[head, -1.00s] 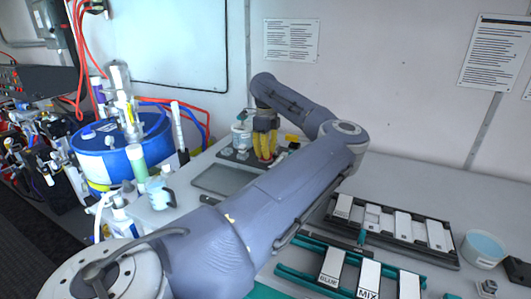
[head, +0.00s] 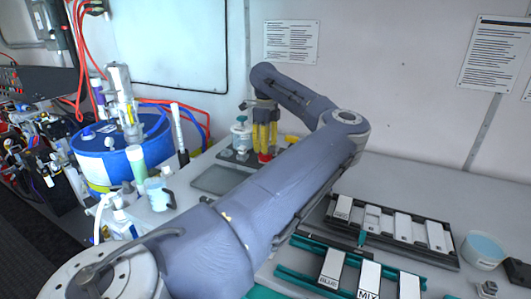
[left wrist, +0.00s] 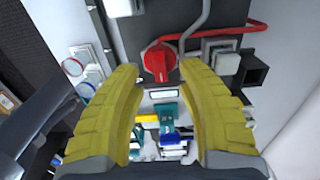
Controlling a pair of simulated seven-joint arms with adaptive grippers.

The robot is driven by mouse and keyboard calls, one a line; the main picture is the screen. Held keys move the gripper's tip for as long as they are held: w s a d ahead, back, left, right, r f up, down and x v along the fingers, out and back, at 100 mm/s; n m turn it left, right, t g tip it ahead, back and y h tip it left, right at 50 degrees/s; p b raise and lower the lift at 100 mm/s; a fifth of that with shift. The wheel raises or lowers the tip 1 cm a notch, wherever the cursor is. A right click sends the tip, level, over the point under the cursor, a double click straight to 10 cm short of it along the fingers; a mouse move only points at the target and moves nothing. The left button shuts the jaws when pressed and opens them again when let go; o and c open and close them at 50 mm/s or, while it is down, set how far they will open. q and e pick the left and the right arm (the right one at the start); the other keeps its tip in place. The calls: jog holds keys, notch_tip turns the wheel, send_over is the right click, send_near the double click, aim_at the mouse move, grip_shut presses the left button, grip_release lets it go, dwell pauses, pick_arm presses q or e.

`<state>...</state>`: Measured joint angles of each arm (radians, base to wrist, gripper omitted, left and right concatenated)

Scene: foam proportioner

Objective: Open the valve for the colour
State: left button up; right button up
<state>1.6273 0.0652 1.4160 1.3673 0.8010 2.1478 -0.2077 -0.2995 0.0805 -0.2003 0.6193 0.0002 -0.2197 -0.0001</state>
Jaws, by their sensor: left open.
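A red valve knob (left wrist: 158,62) shows in the left wrist view, beyond and between the tips of the yellow fingers. In the head view a small red part (head: 264,157) shows just under the same fingers. My left gripper (left wrist: 160,72) is open and empty, with one finger on each side of the knob in the picture; I cannot tell whether they touch it. In the head view my left gripper (head: 265,148) points down over the back of the bench. Which colour the knob serves cannot be read. My right gripper is not in view.
A teal-topped fitting (head: 241,130) stands just left of the gripper. A grey tray (head: 216,180) lies in front. Racks with labelled slats, including BLUE (head: 331,266) and MIX (head: 369,278), are at front right. A blue drum (head: 107,152) stands left. A red pipe (left wrist: 235,28) passes near the knob.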

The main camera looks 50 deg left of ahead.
pick_arm(q)
notch_tip(320, 180, up, 9)
jog(key=shift+f, duration=0.15)
dwell(0.6)
